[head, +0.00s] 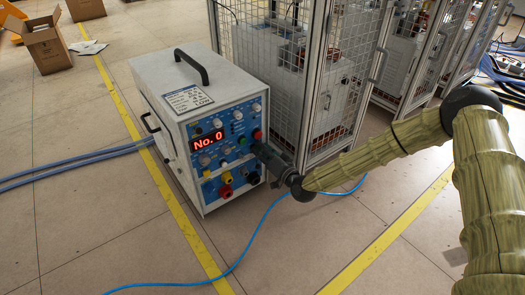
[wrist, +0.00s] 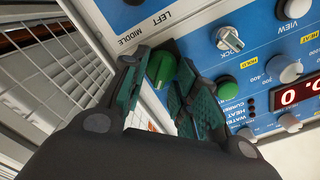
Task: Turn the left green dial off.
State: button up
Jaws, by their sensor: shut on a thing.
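The left green dial (wrist: 161,66) sits on the blue panel beside the printed word LEFT in the wrist view. My gripper (wrist: 157,76) has one finger on each side of it and is shut on it. The fingers hide part of the dial, and I cannot read its pointer or setting. In the head view my gripper (head: 266,154) is against the right side of the front panel of the white heater box (head: 172,88). It covers the dial there. The red display (head: 208,140) reads "No. 0".
Other knobs, a toggle switch (wrist: 230,40) and a green button (wrist: 227,88) are close to the fingers. A wire-mesh cage (head: 300,85) stands just right of the heater. A blue cable (head: 255,240) runs over the floor. The floor in front is mostly clear.

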jog(key=shift+r, duration=0.1)
jog(key=shift+a+r+n+p, duration=0.15)
jog(key=shift+n+p, duration=0.45)
jog(key=shift+p, duration=0.3)
jog(key=n+p, duration=1.2)
jog(key=shift+s+a, duration=0.25)
jog(key=shift+s, duration=0.05)
jog(key=n, duration=0.1)
jog(key=n+p, duration=0.1)
jog(key=n, duration=0.1)
jog(key=n+p, duration=0.1)
jog(key=shift+f, duration=0.25)
jog(key=shift+n, duration=0.4)
